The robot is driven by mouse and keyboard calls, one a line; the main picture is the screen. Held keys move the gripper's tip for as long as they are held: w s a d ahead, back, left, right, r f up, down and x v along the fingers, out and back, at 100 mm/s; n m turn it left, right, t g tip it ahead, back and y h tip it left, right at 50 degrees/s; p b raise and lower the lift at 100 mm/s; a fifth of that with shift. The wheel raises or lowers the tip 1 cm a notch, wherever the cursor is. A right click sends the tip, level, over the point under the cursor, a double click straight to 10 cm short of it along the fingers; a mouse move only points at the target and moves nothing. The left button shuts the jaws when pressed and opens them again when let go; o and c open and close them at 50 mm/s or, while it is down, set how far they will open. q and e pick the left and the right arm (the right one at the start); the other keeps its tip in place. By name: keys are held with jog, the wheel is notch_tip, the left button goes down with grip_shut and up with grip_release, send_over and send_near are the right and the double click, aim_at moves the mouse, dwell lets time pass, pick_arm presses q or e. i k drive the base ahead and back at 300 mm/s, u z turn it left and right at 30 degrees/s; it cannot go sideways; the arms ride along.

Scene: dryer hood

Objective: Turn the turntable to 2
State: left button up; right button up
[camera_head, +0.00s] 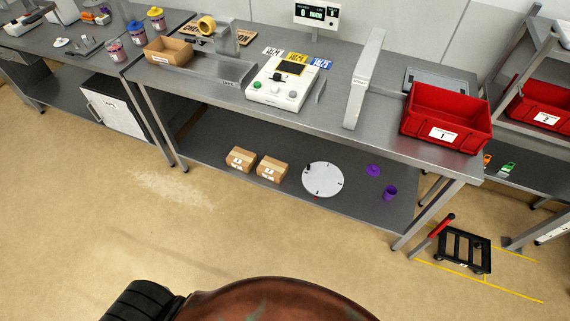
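The turntable (322,180) is a white round disc on the lower shelf of the steel workbench. It has small dark marks around its rim, too small to read. A small dark piece shows at its upper left edge and a small red mark on the shelf at its lower edge. Which mark lines up with the red one cannot be told. Neither of my grippers is in the picture, and nothing touches the disc.
The bench top (330,130) overhangs the shelf. A red crate (446,118) sits on top. A black trolley (466,250) stands at right. Floor in front is clear.

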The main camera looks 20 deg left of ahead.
aim_at(321, 179)
jog(key=u, duration=0.75)
jog(key=i, duration=0.35)
jog(key=z, duration=0.05)
